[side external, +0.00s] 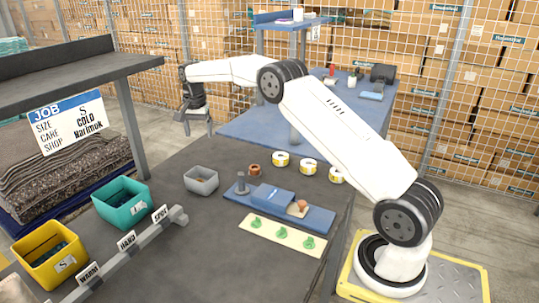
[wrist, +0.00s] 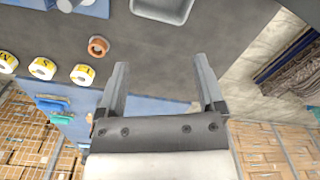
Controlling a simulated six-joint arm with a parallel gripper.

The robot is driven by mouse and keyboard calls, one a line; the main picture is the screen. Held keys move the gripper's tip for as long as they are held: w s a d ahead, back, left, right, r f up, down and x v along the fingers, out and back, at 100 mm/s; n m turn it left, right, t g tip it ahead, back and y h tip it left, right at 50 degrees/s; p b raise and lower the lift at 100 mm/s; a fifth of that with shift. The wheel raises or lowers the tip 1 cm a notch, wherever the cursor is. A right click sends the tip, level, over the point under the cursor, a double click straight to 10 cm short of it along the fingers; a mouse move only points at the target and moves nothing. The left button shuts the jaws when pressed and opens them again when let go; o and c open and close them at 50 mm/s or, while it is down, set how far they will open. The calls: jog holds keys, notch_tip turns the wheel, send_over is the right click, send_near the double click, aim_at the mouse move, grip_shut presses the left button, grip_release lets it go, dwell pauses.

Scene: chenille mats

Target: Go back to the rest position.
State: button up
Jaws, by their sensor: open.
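My gripper (side external: 197,122) hangs at the end of my outstretched arm, above the back left part of the dark work table (side external: 200,235). In the wrist view my gripper (wrist: 160,68) has its two fingers wide apart with only the bare table top between them. It is open and empty, and touches nothing that I can see.
A grey bin (side external: 201,181), a copper-coloured ring (side external: 254,170), several yellow-and-white rolls (side external: 308,166) and a blue tray (side external: 318,219) stand on the table. A teal bin (side external: 122,204) and yellow bin (side external: 46,254) stand left. A dark shelf (side external: 75,65) rises left of my gripper.

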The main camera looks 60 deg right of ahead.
jog(key=shift+a, duration=0.15)
jog(key=s+a+f+n+t, duration=0.1)
jog(key=s+a+n, duration=0.6)
jog(key=s+a, duration=0.55)
jog(key=s+a+f+n, duration=0.2)
jog(key=s+n, duration=0.1)
jog(key=s, duration=0.6)
jog(key=s+a+f+n+t, duration=0.1)
jog(key=s+a+f+n, duration=0.1)
jog(key=s, duration=0.8)
jog(key=shift+a+f+n+t, duration=0.2)
jog(key=shift+a+n+t, duration=0.1)
jog(key=shift+a+n, duration=0.45)
jog(key=shift+w, duration=0.1)
